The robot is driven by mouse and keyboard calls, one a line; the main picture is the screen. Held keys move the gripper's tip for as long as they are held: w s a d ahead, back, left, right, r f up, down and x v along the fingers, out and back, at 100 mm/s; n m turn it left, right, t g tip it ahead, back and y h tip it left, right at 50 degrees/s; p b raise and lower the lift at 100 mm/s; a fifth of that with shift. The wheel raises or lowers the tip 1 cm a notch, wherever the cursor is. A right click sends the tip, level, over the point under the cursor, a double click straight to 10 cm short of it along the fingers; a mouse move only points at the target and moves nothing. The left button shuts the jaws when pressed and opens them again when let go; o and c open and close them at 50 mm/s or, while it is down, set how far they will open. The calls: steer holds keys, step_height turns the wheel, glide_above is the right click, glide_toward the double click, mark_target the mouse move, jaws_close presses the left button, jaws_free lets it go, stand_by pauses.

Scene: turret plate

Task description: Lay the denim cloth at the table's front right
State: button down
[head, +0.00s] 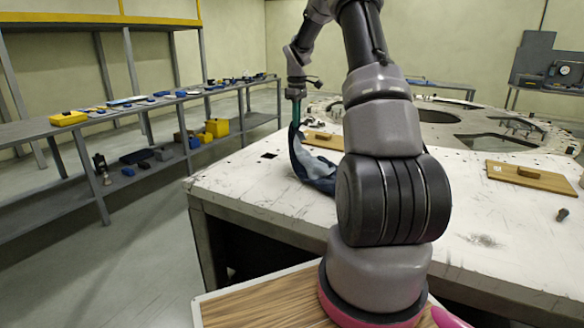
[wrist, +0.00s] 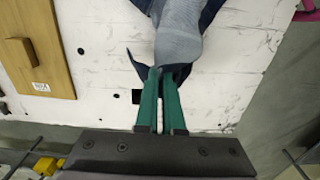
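The denim cloth (head: 314,172) is blue-grey with darker blue parts. It hangs from my gripper (head: 296,97) at the left part of the white table (head: 240,182), and its lower part bunches on or just over the tabletop. In the wrist view the cloth (wrist: 180,32) runs up from the green fingertips of my gripper (wrist: 161,76), which are close together with cloth pinched at their ends. My arm hides part of the middle of the table, and perhaps some of the cloth's right side.
Another wooden board (head: 322,140) lies behind the cloth. The front right tabletop (head: 490,215) looks mostly clear. A shelf (head: 150,104) stands at left.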

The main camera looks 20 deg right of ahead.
step_height(320, 180, down, 9)
steer(key=shift+r, duration=0.1)
stand_by(0.3)
steer(key=shift+c, duration=1.6)
jaws_free()
steer(key=shift+r, duration=0.1)
step_height(320, 180, up, 11)
steer(key=shift+f, duration=0.2)
